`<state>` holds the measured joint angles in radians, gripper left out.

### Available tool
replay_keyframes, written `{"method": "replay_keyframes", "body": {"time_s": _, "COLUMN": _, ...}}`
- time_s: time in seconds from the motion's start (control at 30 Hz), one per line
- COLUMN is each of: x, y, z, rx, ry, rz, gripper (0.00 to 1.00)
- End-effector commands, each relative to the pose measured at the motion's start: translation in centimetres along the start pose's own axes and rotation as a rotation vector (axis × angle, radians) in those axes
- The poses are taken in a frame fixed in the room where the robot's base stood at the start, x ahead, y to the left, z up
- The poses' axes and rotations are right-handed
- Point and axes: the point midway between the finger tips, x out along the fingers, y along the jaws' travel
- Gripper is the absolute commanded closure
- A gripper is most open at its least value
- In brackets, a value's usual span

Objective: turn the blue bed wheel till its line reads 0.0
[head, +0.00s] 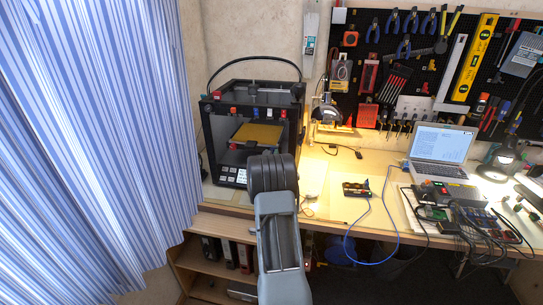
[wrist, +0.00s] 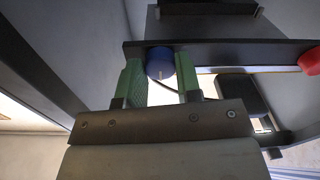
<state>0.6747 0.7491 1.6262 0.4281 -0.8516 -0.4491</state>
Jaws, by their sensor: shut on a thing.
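The blue bed wheel (wrist: 160,60) sits under the dark bar of the printer bed in the wrist view. A short pale line shows on its lower face, roughly upright in the picture. No scale or number can be read. My gripper (wrist: 159,70) has its green fingers on either side of the wheel and is shut on it. In the head view the printer (head: 222,137) stands on the bench with its yellow bed (head: 258,134) inside. My arm hides the gripper and the blue wheel there.
A red wheel (wrist: 311,61) sits at the right end of the bar in the wrist view. A dark block (wrist: 243,95) is right of my gripper. A laptop (head: 440,146) and cables lie on the bench to the right. A striped curtain (head: 95,140) hangs at left.

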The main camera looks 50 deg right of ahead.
Motion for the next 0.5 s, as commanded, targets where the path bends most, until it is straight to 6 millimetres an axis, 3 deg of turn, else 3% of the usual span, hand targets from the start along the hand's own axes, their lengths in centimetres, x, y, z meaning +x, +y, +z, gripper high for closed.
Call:
{"method": "replay_keyframes", "body": {"time_s": 0.27, "x": 0.0, "y": -0.01, "z": 0.03, "rx": -0.021, "ry": 0.0, "rz": 0.0, "gripper": 0.92}}
{"method": "replay_keyframes", "body": {"time_s": 0.5, "x": 0.02, "y": -0.02, "z": 0.1, "rx": -0.149, "ry": -0.002, "rz": -0.001, "gripper": 0.92}}
